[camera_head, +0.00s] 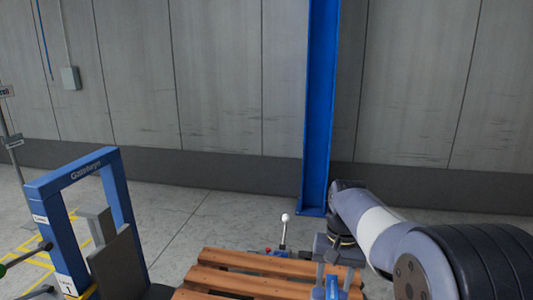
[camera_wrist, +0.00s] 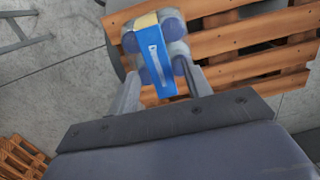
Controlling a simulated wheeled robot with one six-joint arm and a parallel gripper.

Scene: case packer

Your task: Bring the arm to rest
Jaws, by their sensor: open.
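My arm (camera_head: 375,228) reaches in from the right in the head view, bent downward at its far end. My gripper (camera_head: 332,277) hangs low over the wooden slats at the bottom of that view. In the wrist view my gripper (camera_wrist: 161,76) has its two fingers spread apart. A blue-banded object with a yellow end and rounded grey-blue parts (camera_wrist: 155,55) shows between and beyond the fingers. I cannot tell whether the fingers touch it.
A wooden slatted pallet (camera_head: 245,262) lies below my gripper. A white-knobbed lever (camera_head: 284,228) stands beside it. A blue machine frame (camera_head: 75,180) is at left, a blue column (camera_head: 318,110) behind. Another pallet (camera_wrist: 20,158) shows in the wrist view. Floor (camera_head: 190,220) between is clear.

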